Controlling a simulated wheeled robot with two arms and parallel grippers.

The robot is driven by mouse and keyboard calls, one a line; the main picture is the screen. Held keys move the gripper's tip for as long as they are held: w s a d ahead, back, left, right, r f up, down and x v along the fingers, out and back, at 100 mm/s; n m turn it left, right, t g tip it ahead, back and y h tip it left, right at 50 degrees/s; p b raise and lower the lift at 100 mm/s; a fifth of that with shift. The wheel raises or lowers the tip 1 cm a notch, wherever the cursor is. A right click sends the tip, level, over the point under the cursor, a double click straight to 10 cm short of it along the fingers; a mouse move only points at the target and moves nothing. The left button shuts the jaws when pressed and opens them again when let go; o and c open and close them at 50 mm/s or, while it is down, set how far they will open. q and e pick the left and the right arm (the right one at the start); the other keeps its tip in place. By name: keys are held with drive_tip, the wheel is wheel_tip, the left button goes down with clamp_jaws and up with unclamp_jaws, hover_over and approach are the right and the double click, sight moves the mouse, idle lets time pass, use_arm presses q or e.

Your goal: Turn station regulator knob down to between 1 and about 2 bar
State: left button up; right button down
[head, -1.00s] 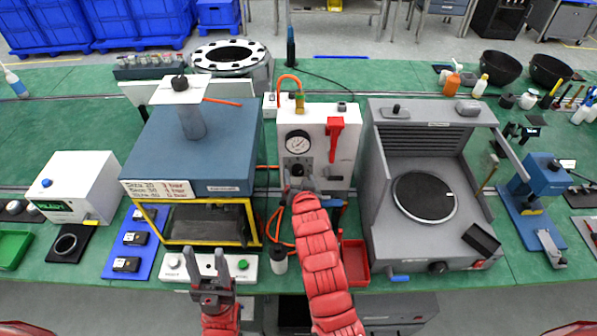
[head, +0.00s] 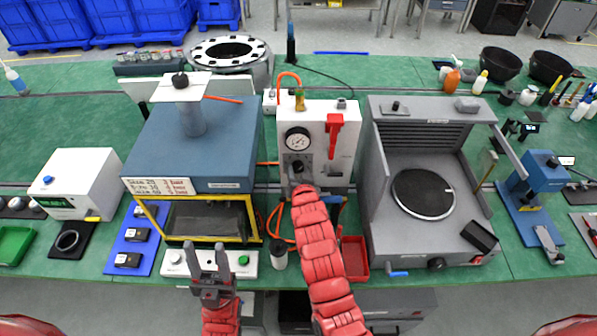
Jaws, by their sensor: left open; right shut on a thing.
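The white station panel (head: 341,163) stands at the middle of the bench. It carries a round pressure gauge (head: 297,140) whose reading is too small to make out, and a red lever (head: 334,134). The dark regulator knob (head: 298,166) sits just below the gauge, mostly hidden by my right gripper. My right gripper (head: 298,176) is at the knob and shut on it; its fingers are partly hidden by my red arm. My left gripper (head: 221,262) is open and empty, fingers pointing up, in front of the white button box.
The blue-topped press (head: 196,150) with a yellow frame stands left of the panel. A grey machine (head: 428,160) with a round black plate stands close on the right. A red tray (head: 354,257) and orange hoses (head: 272,222) lie near my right arm.

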drive_tip(key=shift+f+h+b, duration=0.15)
drive_tip(key=shift+h+b, duration=0.15)
drive_tip(key=shift+b, duration=0.35)
drive_tip(key=n+h+b, duration=0.1)
drive_tip(key=n+b, duration=0.1)
drive_tip(key=b, duration=0.1)
drive_tip(key=n+h+b, duration=0.1)
drive_tip(key=n+b, duration=0.1)
drive_tip(key=b, duration=0.2)
drive_tip(key=shift+a+h, duration=0.2)
drive_tip(key=shift+h, duration=0.1)
drive_tip(key=shift+f+n+h+b, duration=0.1)
drive_tip(key=shift+n+h+b, duration=0.4)
drive_tip(key=shift+n+b, duration=0.25)
drive_tip(key=shift+a+n+h+b, duration=0.1)
drive_tip(key=shift+n+h+b, duration=0.3)
drive_tip(key=shift+n+b, duration=0.2)
drive_tip(key=shift+n+t+h+b, duration=0.3)
drive_tip(key=shift+n+h+b, duration=0.2)
drive_tip(key=shift+n+b, duration=0.4)
drive_tip(key=shift+n+t+h+b, duration=0.6)
drive_tip(key=shift+n+h+b, duration=0.3)
drive_tip(key=shift+n, duration=0.95)
